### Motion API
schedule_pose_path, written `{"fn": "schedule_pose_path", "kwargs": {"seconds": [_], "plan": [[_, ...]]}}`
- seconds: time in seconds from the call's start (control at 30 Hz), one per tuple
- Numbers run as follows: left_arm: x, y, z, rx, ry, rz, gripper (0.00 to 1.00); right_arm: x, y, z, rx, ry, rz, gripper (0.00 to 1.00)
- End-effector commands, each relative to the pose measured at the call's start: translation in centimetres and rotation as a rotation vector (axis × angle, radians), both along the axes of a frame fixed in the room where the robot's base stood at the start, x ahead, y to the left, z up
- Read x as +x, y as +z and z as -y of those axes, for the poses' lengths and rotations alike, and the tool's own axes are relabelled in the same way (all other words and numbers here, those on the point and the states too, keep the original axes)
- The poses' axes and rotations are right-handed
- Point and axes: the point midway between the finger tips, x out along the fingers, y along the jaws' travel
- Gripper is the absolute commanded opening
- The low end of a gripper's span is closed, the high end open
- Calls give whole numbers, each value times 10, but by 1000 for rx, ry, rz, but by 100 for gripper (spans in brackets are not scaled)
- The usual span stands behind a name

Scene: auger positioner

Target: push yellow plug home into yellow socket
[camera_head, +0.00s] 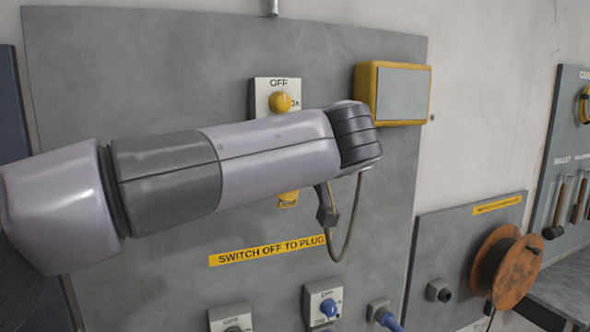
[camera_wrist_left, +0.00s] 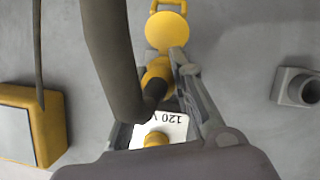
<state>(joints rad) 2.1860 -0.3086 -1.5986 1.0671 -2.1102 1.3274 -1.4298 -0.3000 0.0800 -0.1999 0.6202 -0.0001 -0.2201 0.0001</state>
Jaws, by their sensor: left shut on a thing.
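The yellow plug (camera_wrist_left: 156,74) shows in the left wrist view, with a thick dark cable (camera_wrist_left: 112,65) curving from its near end. My left gripper (camera_wrist_left: 167,82) is shut on the plug. One grey finger shows to its right; the cable hides the other side. A round yellow cover (camera_wrist_left: 167,30) with a loop stands just beyond the plug. The yellow socket's opening is hidden, so I cannot tell how deep the plug sits. In the head view my left arm covers the plug and most of the socket; a yellow part (camera_head: 288,198) shows below it.
A white switch plate (camera_head: 263,97) with a yellow knob (camera_head: 281,102) at OFF is just above my arm. A yellow box (camera_head: 400,93) is at upper right. Blue-knobbed switch (camera_head: 327,305) and blue plug (camera_head: 386,318) are below. A cable loop (camera_head: 350,235) hangs beneath my wrist.

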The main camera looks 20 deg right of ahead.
Motion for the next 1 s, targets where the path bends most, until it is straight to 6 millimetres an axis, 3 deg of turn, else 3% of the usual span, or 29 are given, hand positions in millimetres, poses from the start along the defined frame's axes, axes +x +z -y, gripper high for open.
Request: {"fn": "schedule_pose_path", "kwargs": {"seconds": [0.73,0.77,1.0], "plan": [[15,2,-1,-1,1,4,0,0,0,0,0,0,0,0],[15,2,-1,-1,1,4,24,0,0,0,0,0,0,0],[15,1,0,0,1,2,40,0,0,0,0,0,0,0]]}}
